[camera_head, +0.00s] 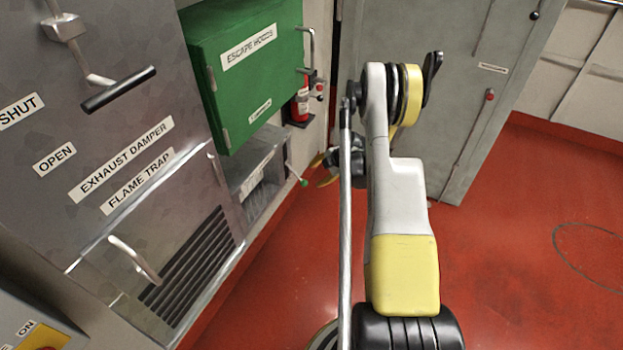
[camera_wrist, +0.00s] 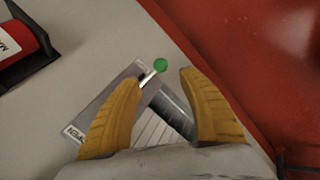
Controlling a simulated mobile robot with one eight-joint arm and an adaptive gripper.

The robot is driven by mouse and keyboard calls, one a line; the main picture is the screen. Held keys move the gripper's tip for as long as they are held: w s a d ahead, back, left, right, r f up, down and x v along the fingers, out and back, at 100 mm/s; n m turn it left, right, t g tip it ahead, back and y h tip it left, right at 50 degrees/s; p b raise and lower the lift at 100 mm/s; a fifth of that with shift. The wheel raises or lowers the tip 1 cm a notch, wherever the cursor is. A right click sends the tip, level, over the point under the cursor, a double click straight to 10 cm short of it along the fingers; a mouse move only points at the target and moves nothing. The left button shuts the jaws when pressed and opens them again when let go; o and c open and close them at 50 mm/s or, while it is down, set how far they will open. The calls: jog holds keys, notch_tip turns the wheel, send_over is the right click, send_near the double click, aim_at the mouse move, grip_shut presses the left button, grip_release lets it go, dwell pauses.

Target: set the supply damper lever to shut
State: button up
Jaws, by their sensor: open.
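A short metal lever with a green ball knob (camera_head: 303,182) sticks out from a grey louvred box (camera_head: 262,178) low on the left wall. In the wrist view the green knob (camera_wrist: 161,65) shows just past the gap between my fingertips. The lever's rod runs back beside the left finger; I cannot tell whether they touch. My gripper (camera_wrist: 160,78) is open with nothing held. In the head view my gripper (camera_head: 323,170) is to the right of the knob, partly hidden by my arm. A label on the box is only partly in view; no supply damper label is readable.
A green escape hoods cabinet (camera_head: 245,65) stands above the box, with a red extinguisher (camera_head: 299,103) beside it. The exhaust damper's black handle (camera_head: 118,90) is on the left panel. A grey door (camera_head: 460,90) stands behind. The red floor (camera_head: 540,230) is clear on the right.

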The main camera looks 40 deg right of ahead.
jog(key=v, duration=0.5)
dwell(0.4)
